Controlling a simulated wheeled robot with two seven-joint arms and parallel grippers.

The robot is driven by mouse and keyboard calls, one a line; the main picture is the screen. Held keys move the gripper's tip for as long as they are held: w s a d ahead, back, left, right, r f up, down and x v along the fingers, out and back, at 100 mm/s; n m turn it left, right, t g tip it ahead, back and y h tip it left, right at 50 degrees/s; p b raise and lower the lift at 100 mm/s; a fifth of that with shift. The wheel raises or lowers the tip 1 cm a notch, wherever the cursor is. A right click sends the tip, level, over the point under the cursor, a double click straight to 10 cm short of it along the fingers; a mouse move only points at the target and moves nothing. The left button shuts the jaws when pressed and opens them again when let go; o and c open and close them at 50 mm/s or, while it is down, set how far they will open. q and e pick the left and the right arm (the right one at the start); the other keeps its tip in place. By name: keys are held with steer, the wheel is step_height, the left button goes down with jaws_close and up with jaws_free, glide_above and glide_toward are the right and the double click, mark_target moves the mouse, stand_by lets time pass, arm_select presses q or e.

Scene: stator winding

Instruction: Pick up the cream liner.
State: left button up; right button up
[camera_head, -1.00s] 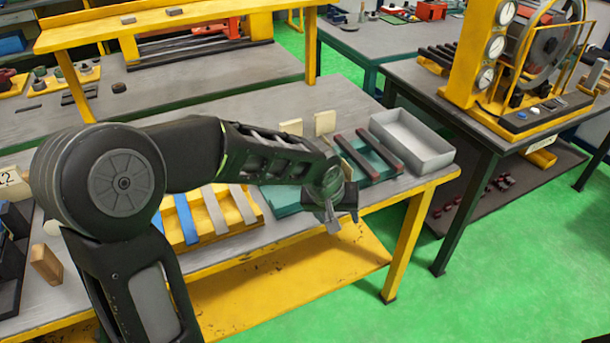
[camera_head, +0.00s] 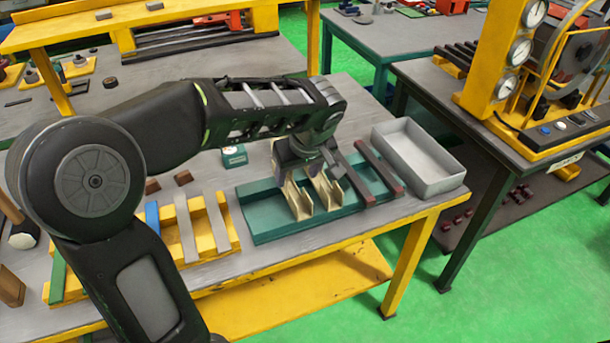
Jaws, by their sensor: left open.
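Two cream liners, folded channel shapes, stand in a teal tray (camera_head: 262,232) on the grey table. One cream liner (camera_head: 297,202) is at the left and the other (camera_head: 328,190) is just right of it. My left gripper (camera_head: 316,166) is open, over the upper ends of the liners. Its fingers partly cover the liners, and I cannot tell whether they touch. My right gripper is not in view.
A yellow rack (camera_head: 208,240) with coloured strips is at the left. A small green box (camera_head: 234,156) sits behind the tray.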

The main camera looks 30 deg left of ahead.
mark_target(291, 192)
arm_select(q)
steer(key=shift+w, duration=0.25)
steer(key=shift+s+x, duration=0.25)
steer(key=shift+x, duration=0.95)
steer(key=shift+w+a+f+p, duration=0.1)
steer(key=shift+a+f+p, duration=0.2)
steer(key=shift+f+p, duration=0.15)
steer(key=x, duration=0.4)
steer(key=shift+f+p, duration=0.15)
steer(key=shift+p, duration=0.25)
steer(key=c, duration=1.1)
